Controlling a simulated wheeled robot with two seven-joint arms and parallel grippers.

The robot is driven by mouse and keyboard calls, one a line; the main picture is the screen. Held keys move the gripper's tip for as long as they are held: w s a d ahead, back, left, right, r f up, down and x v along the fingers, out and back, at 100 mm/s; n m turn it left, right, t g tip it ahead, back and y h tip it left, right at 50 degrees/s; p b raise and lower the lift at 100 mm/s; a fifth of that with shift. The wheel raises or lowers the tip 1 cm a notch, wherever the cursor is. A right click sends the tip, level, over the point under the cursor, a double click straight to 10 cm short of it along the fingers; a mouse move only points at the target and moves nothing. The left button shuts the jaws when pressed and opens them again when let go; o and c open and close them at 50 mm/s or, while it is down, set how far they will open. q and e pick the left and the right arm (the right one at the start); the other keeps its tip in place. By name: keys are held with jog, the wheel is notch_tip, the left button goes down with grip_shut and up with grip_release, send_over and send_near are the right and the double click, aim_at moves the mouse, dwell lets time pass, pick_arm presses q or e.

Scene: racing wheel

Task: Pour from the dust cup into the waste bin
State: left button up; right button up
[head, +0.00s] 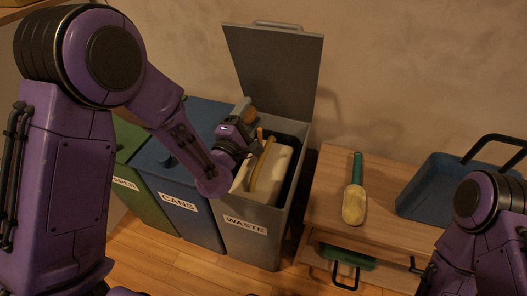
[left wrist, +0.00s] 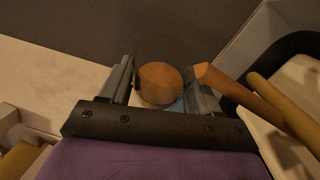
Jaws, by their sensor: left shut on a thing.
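The grey waste bin (head: 245,241), labelled WASTE, stands in the middle of the head view with its lid (head: 275,68) raised. My left gripper (head: 243,118) is over the bin's left rear part. It is shut on the dust cup, which shows in the left wrist view as a dark see-through round shape with a brown disc (left wrist: 159,83) between the fingers. In the head view a brown part of the cup (head: 250,115) shows by the fingers; the rest is hidden. I cannot tell whether anything is falling from it. My right gripper is not in view.
A cream object (head: 280,168) with a curved yellow bar fills much of the bin mouth. The blue CANS bin (head: 178,202) and a green bin (head: 125,180) stand left.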

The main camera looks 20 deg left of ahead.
aim_at(253, 109)
pick_arm(q)
jog(key=shift+s+d+m+b, duration=0.2)
jog(key=shift+d+m+b, duration=0.05)
jog(key=shift+m+b, duration=0.15)
jog(key=shift+d+r+m+t+h, duration=0.1)
jog(key=shift+r+m+t+h, duration=0.35)
jog(key=shift+r+m, duration=0.55)
dwell(0.5)
jog(key=shift+s+d+r+m+t+h+b, duration=0.15)
jog(key=shift+r+m+t+h+b, duration=0.1)
jog(key=shift+m+b, duration=0.3)
jog(key=shift+d+r+m+t+h+b, duration=0.1)
jog(key=shift+m+h+b, duration=0.1)
jog(key=shift+m+b, duration=0.35)
dwell(0.3)
jog(key=shift+s+d+r+m+h+b, duration=0.1)
jog(key=shift+r+m+h+b, duration=0.15)
jog(key=shift+r+m, duration=0.25)
jog(key=shift+s+d+r+m+h+b, duration=0.1)
jog(key=shift+r+m+h+b, duration=0.05)
jog(key=shift+r+m+h, duration=0.3)
dwell(0.4)
jog(key=shift+d+m+t+b, duration=0.1)
jog(key=shift+m+t+b, duration=0.2)
jog(key=shift+m+b, duration=0.15)
